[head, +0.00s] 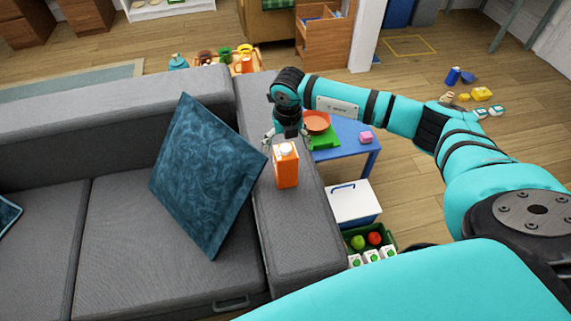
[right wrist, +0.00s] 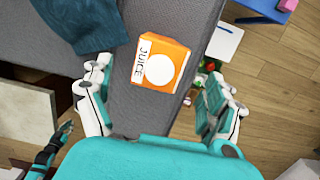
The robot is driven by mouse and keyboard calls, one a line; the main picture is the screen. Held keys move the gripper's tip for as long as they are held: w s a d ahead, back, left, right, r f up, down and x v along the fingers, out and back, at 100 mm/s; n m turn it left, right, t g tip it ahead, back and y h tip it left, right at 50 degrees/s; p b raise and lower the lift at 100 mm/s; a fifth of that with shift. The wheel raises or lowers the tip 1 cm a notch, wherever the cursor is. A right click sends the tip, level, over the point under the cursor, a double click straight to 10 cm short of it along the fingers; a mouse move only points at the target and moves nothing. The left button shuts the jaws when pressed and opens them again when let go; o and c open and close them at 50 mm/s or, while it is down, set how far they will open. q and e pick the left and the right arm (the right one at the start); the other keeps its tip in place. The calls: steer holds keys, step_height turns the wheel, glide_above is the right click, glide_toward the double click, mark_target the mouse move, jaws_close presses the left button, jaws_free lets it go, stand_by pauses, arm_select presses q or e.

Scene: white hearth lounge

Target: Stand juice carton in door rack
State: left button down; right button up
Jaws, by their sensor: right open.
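The orange juice carton (head: 286,169) with a white cap stands on the grey sofa arm (head: 300,230). In the right wrist view the carton (right wrist: 150,76) shows from above, its JUICE label on the left. My right gripper (head: 287,139) is open and empty, just behind the carton in the head view. In the right wrist view its open fingers (right wrist: 158,88) lie left and right of the carton's near side, apart from it. My left gripper is not in the head view; a dark and teal part low left in the wrist view may belong to it. I cannot make out a door rack.
A blue cushion (head: 205,175) leans left of the carton. Right of the sofa arm are a blue table (head: 350,130) with a red bowl (head: 316,121), a white-topped box (head: 352,203), and a green crate (head: 388,241) with fruit and white cartons. Floor farther right is partly clear.

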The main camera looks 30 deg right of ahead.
mark_target(285, 148)
steer(key=shift+w+f, duration=0.15)
steer(key=shift+f, duration=1.6)
steer(key=shift+r, duration=0.1)
steer(key=c, duration=1.8)
